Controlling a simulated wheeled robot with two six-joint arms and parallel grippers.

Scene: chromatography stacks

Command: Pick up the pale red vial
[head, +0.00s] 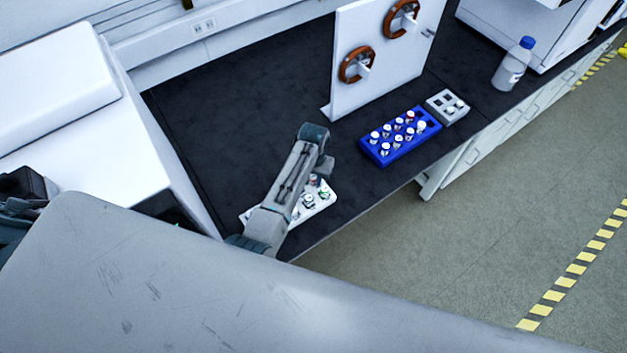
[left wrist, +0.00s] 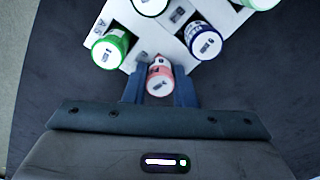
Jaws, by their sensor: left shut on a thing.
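The pale red vial (left wrist: 159,80) has a white cap and a pinkish-red band. In the left wrist view it is between the two blue fingers of my left gripper (left wrist: 160,88), which is shut on it. It is at the edge of the white rack (left wrist: 146,50); I cannot tell whether its base is still seated there. In the head view my left gripper (head: 322,168) points down over the white rack (head: 325,202) near the front of the dark bench. My arm hides part of that rack. My right gripper is not in view.
Close by in the rack are a green-banded vial (left wrist: 109,48) and a blue-banded vial (left wrist: 203,40). A blue rack (head: 376,153) of several vials, a small grey rack (head: 436,107), a white upright panel (head: 350,95) and a bottle (head: 513,65) stand farther right.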

